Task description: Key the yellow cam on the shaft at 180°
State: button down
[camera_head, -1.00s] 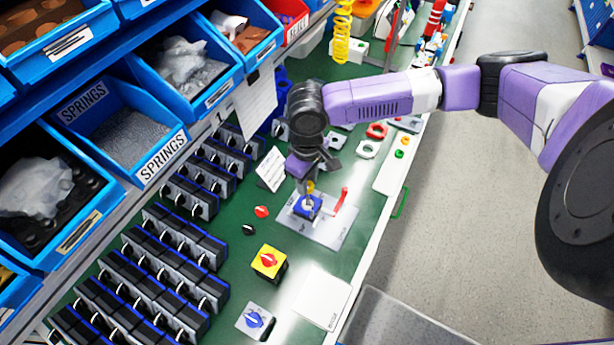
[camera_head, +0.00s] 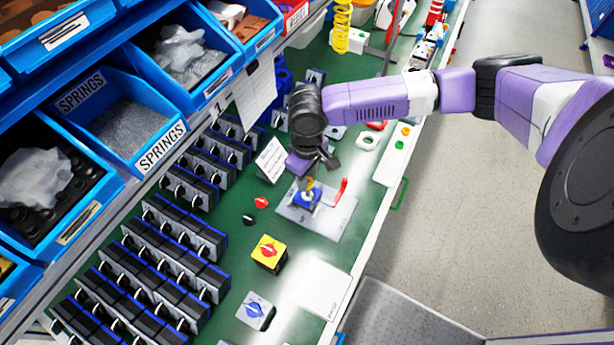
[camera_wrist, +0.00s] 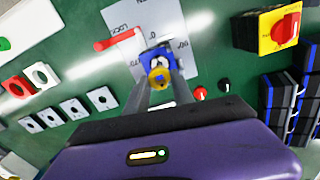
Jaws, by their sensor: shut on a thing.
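The yellow cam (camera_wrist: 160,77) is a small ring between my fingertips in the wrist view; it also shows in the head view (camera_head: 310,184). My gripper (camera_wrist: 161,80) is shut on it. The cam is at the blue switch block (camera_wrist: 156,56), which also shows in the head view (camera_head: 305,198). The block stands on a grey plate (camera_head: 326,220) with printed marks around it. A red lever (camera_wrist: 115,40) lies beside the block. The shaft is largely hidden, and I cannot tell whether the cam is seated on it or at which angle.
A yellow box with a red knob (camera_head: 268,251) and a grey switch with a blue knob (camera_head: 254,311) stand nearer. Small red (camera_head: 261,202) and black knobs (camera_head: 248,220) lie left of the plate. Rows of black switches (camera_head: 165,260) and blue bins (camera_head: 120,120) fill the left.

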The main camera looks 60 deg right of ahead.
jog(key=shift+f, duration=1.15)
jog(key=c, duration=1)
grip_release()
notch_tip(320, 180, up, 8)
jog(key=shift+f+b, duration=0.1)
jog(key=shift+b, duration=0.35)
